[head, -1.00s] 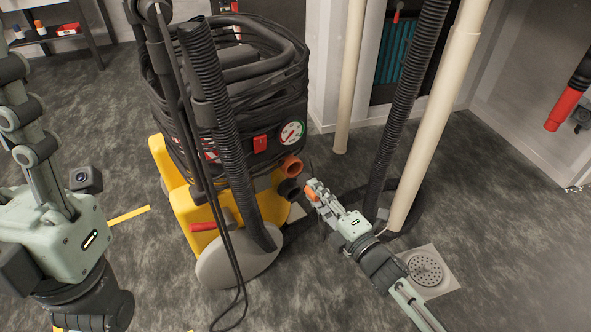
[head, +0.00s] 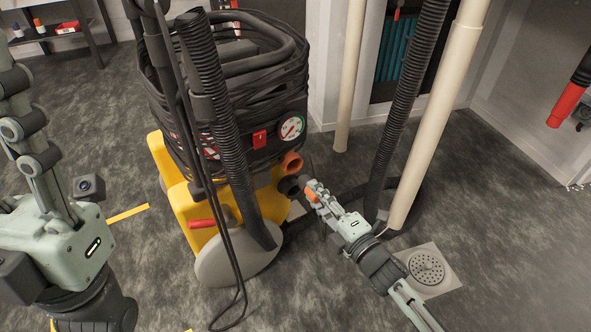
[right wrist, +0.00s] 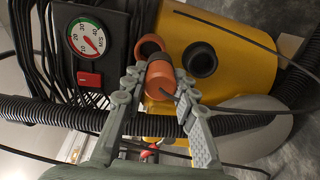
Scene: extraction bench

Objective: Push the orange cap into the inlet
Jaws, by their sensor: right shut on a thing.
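The orange cap (head: 311,193) is between the fingertips of my right gripper (head: 316,190), which is shut on it. In the right wrist view the cap (right wrist: 160,78) shows between the fingers of that gripper (right wrist: 158,84). An orange-rimmed open inlet (head: 292,162) is on the side of the extraction machine, and a black port (head: 289,186) is just beside it. In the head view a gap separates the cap from both. In the wrist view the cap partly covers the orange inlet (right wrist: 149,46); the black port (right wrist: 200,60) is uncovered. One finger of my left gripper (head: 28,130) shows; its fingertips are out of frame.
The yellow and black machine (head: 180,215) has a gauge (head: 291,127) and coiled hoses. A black ribbed hose (head: 405,100) and a beige pipe (head: 440,110) stand close behind my right gripper. A floor drain (head: 427,268) lies to the right.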

